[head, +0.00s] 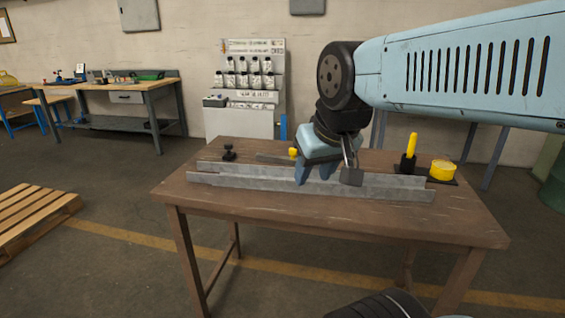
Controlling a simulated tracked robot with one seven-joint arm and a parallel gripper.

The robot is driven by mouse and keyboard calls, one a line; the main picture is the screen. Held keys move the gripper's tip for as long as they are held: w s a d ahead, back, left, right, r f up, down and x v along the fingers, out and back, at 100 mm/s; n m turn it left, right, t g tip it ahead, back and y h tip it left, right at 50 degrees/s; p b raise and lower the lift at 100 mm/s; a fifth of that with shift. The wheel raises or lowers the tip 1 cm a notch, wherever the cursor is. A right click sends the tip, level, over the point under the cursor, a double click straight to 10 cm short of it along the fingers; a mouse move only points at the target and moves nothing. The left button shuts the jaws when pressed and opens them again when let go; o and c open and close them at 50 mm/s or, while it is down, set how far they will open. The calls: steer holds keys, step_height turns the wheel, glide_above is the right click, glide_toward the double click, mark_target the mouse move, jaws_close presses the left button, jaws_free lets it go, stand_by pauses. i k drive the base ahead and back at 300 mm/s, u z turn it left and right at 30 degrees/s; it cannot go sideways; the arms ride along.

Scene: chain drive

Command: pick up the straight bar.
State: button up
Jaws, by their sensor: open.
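A long straight grey metal bar (225,181) lies across the wooden table, running left to right. It looks like a channel or a pair of parallel rails; I cannot tell which. A shorter flat grey piece (272,158) with a yellow end (293,152) lies behind the bar, partly hidden by my gripper.
The wooden table (330,224) is bare in front of the bar. A small black fixture (229,153) stands at its back left. A yellow-handled tool (411,146) in a black holder and a round yellow container (442,169) stand at the right. A pallet (28,215) lies at the left.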

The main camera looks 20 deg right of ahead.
mark_target(291, 161)
steer(key=z, duration=0.1)
steer(key=i, duration=1)
steer(key=u, duration=0.1)
